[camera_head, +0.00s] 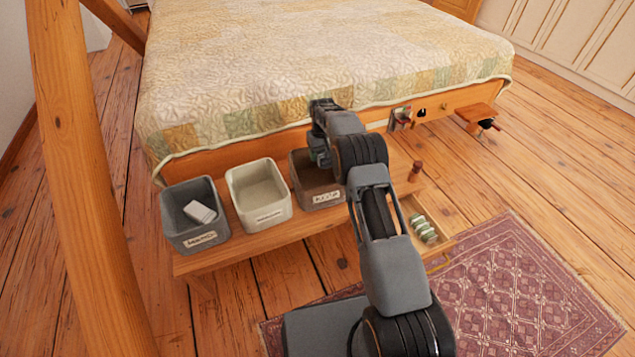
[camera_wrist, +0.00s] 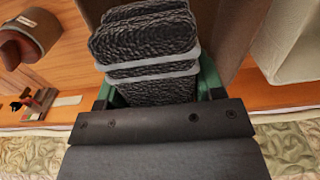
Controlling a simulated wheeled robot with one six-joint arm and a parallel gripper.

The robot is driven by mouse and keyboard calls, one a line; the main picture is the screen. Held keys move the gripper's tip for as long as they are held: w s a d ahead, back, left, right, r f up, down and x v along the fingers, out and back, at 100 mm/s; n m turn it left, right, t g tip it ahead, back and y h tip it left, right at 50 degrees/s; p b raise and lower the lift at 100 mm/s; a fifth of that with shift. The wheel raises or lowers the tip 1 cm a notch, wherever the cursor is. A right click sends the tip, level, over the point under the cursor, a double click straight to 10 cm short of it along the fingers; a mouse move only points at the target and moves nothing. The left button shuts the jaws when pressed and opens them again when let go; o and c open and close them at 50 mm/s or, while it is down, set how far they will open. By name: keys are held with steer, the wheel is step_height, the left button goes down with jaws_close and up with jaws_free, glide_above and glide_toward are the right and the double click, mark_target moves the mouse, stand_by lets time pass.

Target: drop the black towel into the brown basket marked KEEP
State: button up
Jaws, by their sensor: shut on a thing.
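My gripper (camera_wrist: 155,88) is shut on the folded black towel (camera_wrist: 145,40), which has pale grey bands across it. The green fingers show at both sides of the towel in the wrist view. The brown basket (camera_head: 317,195) stands third from the left on the low wooden bench; its label is too small to read surely. Its brown wall also shows beside the towel in the wrist view (camera_wrist: 248,40). The towel appears over the basket's opening; its height above it cannot be told. In the head view my arm hides the towel and part of the basket.
A cream basket (camera_head: 260,196) and a grey basket (camera_head: 194,216) holding a white item stand left on the bench (camera_head: 250,242). A wooden tray (camera_head: 441,243) with green rolls lies right, near a brown peg (camera_head: 415,171). The quilted bed (camera_head: 300,60) is close behind; a timber post (camera_head: 85,180) stands left.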

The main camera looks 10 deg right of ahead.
step_height(320, 180, down, 4)
steer(key=b, duration=0.2)
steer(key=shift+f+b, duration=0.15)
steer(key=shift+b, duration=0.15)
steer(key=o, duration=1.1)
steer(key=shift+c, duration=0.2)
step_height(320, 180, up, 14)
steer(key=p, duration=0.5)
steer(key=shift+f, duration=0.1)
